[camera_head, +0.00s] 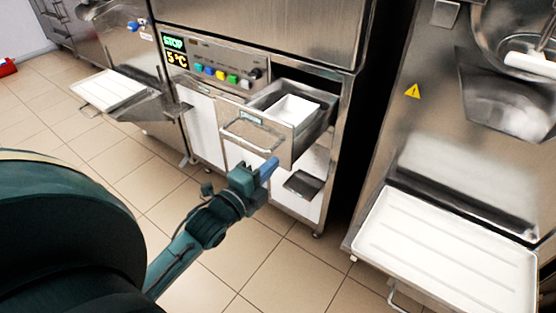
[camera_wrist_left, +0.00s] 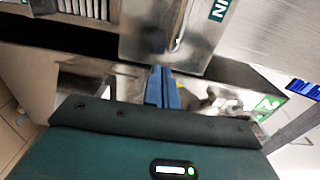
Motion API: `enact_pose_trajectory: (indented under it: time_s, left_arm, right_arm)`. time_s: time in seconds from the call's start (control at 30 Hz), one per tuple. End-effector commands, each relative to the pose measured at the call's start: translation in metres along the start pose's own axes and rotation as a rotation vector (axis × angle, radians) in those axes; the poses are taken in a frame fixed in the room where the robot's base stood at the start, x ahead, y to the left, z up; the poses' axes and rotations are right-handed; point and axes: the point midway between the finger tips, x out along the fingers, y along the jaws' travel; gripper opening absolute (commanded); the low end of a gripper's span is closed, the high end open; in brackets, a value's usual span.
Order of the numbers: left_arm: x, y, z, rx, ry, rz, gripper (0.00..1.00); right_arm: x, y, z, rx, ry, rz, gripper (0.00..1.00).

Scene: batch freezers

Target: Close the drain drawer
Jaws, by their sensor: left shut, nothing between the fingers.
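The drain drawer (camera_head: 275,145) is a steel drawer pulled out from the middle freezer, with a bar handle (camera_head: 252,136) and a small green label on its front. A white container (camera_head: 292,109) sits inside it. My left gripper (camera_head: 270,168) has blue fingers, shut and empty, by the lower right part of the drawer front. In the left wrist view, the shut fingers (camera_wrist_left: 163,88) point at the lower edge of a steel panel (camera_wrist_left: 165,30) with a green label ending in "IN". I cannot tell whether they touch it. My right gripper is not in view.
The middle freezer has a control panel (camera_head: 215,72) above the drawer and a dark recess (camera_head: 303,184) below it. A white tray (camera_head: 445,252) juts out at the right, another (camera_head: 108,90) at the left. Tiled floor (camera_head: 125,160) is clear in front.

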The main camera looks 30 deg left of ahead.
Motion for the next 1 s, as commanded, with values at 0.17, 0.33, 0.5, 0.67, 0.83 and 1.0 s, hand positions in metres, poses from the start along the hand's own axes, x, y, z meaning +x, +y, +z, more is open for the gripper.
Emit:
enact_pose_trajectory:
  time_s: [0.17,0.33,0.5,0.67,0.83,1.0]
  left_arm:
    - [0.025,0.001,0.0,0.0,0.0,-0.001,0.0]
    - [0.034,0.0,0.0,-0.001,0.0,0.0,0.0]
    - [0.035,0.001,0.0,-0.001,0.0,0.001,0.0]
    - [0.034,0.001,0.0,-0.001,0.0,0.001,0.0]
    - [0.04,0.001,0.0,0.0,0.0,0.001,0.0]
    - [0.06,0.0,0.0,0.0,0.001,-0.001,0.0]
  right_arm:
    - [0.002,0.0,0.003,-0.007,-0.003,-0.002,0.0]
    - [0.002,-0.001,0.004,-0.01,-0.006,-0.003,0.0]
    - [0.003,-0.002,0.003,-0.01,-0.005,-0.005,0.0]
    - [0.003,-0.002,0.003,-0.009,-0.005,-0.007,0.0]
    - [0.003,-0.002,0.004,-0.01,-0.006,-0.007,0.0]
    - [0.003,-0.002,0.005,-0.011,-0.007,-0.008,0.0]
